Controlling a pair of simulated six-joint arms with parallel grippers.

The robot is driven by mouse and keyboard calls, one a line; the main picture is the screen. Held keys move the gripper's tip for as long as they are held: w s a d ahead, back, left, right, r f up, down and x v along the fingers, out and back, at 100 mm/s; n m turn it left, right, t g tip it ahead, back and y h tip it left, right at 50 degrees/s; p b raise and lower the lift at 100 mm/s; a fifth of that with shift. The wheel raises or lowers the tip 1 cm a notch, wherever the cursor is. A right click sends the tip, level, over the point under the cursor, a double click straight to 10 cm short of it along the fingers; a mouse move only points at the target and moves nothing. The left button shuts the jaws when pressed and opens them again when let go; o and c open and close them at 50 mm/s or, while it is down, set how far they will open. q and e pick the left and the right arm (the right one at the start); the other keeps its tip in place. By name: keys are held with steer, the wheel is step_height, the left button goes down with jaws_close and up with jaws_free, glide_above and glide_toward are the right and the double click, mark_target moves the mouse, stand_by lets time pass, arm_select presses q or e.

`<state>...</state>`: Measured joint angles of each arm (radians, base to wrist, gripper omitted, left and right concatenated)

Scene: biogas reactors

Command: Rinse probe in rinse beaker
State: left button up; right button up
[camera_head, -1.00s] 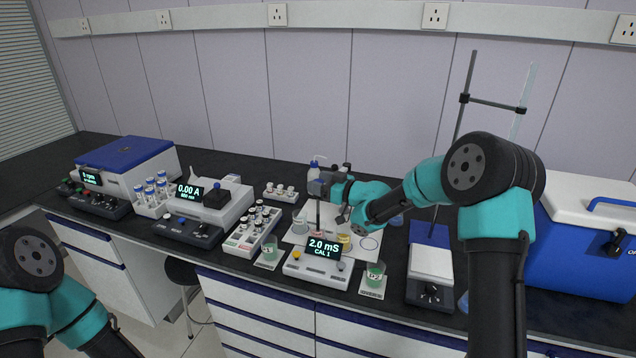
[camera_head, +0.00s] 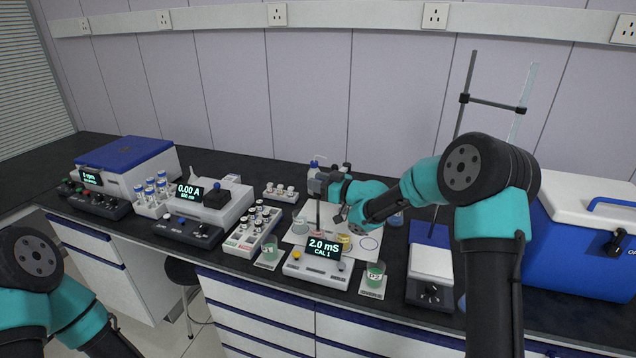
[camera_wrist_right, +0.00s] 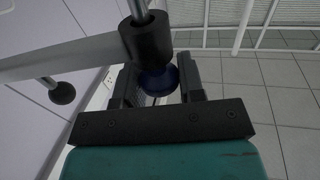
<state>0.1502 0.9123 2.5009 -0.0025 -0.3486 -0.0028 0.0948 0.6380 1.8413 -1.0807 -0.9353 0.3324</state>
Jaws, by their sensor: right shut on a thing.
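My right gripper (camera_head: 320,184) is shut on the upper end of the probe (camera_head: 318,212), a thin dark rod held roughly upright over the white mat. In the right wrist view a dark blue rounded part (camera_wrist_right: 158,80) sits between the fingers. The probe's lower end is at a small vessel with pinkish contents (camera_head: 317,233); whether it is inside or just behind cannot be told. A clear beaker (camera_head: 299,226) stands left of it and a yellow one (camera_head: 344,242) right. Which is the rinse beaker is unclear. My left arm shows at lower left; its gripper is out of view.
The conductivity meter (camera_head: 318,268) reads 2.0 mS in front of the mat (camera_head: 368,254). Green-filled beakers stand left (camera_head: 269,250) and right (camera_head: 375,274) of it. A vial rack (camera_head: 243,243) is left, a stand (camera_head: 431,262) right.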

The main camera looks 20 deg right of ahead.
steer(key=shift+r, duration=4.3)
jaws_close()
steer(key=o, duration=1.1)
jaws_free()
steer(key=shift+f, duration=0.1)
steer(key=v, duration=1.7)
steer(key=shift+s+d, duration=0.1)
steer(key=shift+d, duration=0.1)
